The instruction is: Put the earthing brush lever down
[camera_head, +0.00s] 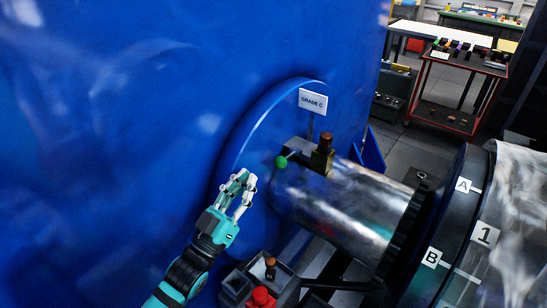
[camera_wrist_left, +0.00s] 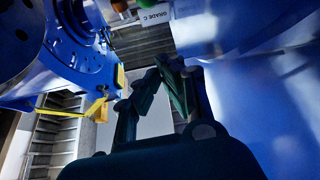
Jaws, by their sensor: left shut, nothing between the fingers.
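The earthing brush lever (camera_head: 281,161) is a short rod with a green ball knob. In the head view it sticks out to the left from the brush block on top of the metal shaft, knob slightly lower than the rod's other end. A bit of green, probably its knob, shows at the top edge of the wrist view (camera_wrist_left: 145,3). My left gripper (camera_head: 246,180) is shut and empty, below and left of the knob and apart from it, beside the blue housing. Its fingertips come together in the wrist view (camera_wrist_left: 161,70). My right gripper is not in view.
The brush block (camera_head: 322,155) with a brown top sits on the shaft (camera_head: 345,205). A "GRADE C" sign (camera_head: 312,101) stands behind it. The blue housing (camera_head: 130,120) fills the left; a red-framed trolley (camera_head: 445,118) stands far back.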

